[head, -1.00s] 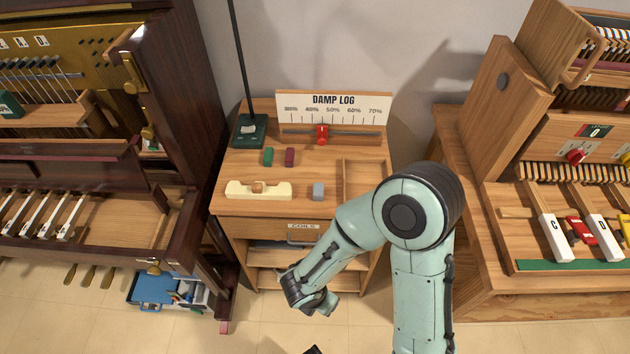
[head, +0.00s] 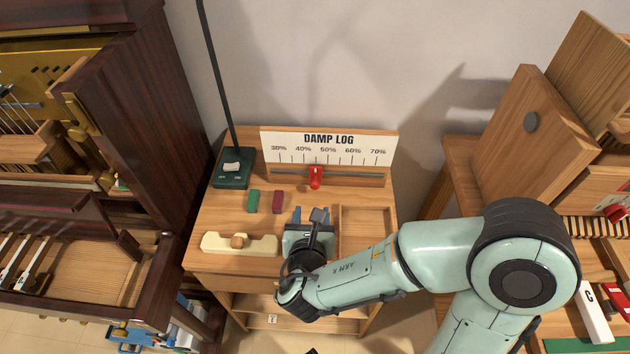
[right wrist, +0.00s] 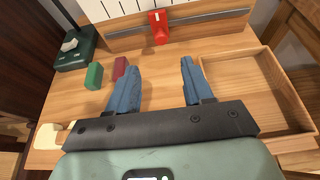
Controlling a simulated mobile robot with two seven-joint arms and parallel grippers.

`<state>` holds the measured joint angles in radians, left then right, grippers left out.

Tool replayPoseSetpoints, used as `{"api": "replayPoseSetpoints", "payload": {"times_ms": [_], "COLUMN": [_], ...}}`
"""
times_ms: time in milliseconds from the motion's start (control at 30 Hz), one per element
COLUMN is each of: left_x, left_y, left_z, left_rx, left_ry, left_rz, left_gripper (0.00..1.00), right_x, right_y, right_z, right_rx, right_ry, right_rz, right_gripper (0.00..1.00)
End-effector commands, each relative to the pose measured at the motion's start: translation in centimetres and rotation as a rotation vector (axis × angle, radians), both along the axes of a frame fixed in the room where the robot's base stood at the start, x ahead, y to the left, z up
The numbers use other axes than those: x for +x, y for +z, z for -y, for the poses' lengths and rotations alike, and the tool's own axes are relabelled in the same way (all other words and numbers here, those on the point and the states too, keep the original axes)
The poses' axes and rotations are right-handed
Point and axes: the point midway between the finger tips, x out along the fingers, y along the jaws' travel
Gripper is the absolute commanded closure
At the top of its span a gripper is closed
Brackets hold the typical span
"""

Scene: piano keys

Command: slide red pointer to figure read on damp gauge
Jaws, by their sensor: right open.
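The red pointer (head: 316,177) sits on the dark slide rail of the DAMP LOG board (head: 330,145), below the span between the 40% and 50% marks. The pointer also shows at the top of the right wrist view (right wrist: 158,27). My right gripper (head: 308,215) is over the small wooden desk, in front of the pointer and apart from it. Its two blue fingers are spread with nothing between them in the right wrist view (right wrist: 160,68). I cannot make out a damp gauge. My left gripper is not in view.
A green block (head: 253,201) and a dark red block (head: 278,202) lie left of my gripper. A dark green lamp base (head: 232,168) stands behind them. A cream holder (head: 238,243) lies at the front left. An empty tray (head: 366,207) is at the right.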

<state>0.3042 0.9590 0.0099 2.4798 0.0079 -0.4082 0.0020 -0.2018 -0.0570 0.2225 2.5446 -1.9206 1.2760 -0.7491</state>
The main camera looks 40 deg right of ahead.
Motion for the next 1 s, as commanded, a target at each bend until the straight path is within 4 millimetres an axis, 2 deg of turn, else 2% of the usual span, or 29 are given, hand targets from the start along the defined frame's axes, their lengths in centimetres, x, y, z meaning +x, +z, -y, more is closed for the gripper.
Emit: {"api": "replayPoseSetpoints", "payload": {"times_ms": [400, 600, 767, 1000], "left_x": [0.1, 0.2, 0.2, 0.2], "left_y": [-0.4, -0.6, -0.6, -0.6], "left_z": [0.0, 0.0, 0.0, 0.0], "left_rx": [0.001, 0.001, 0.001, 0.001], "left_ry": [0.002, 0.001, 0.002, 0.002], "left_rz": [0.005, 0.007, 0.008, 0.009], "left_gripper": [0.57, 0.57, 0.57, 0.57], "right_x": [5.7, 7.9, 8.7, 8.9], "right_y": [-3.3, -4.4, -4.8, -4.9], "right_z": [5.0, 6.8, 7.4, 7.6], "right_rx": [-0.001, 0.0, 0.001, 0.001], "right_ry": [-0.005, -0.005, -0.002, -0.002], "right_rz": [-0.004, -0.003, -0.002, -0.002], "right_gripper": [0.49, 0.49, 0.49, 0.49]}}
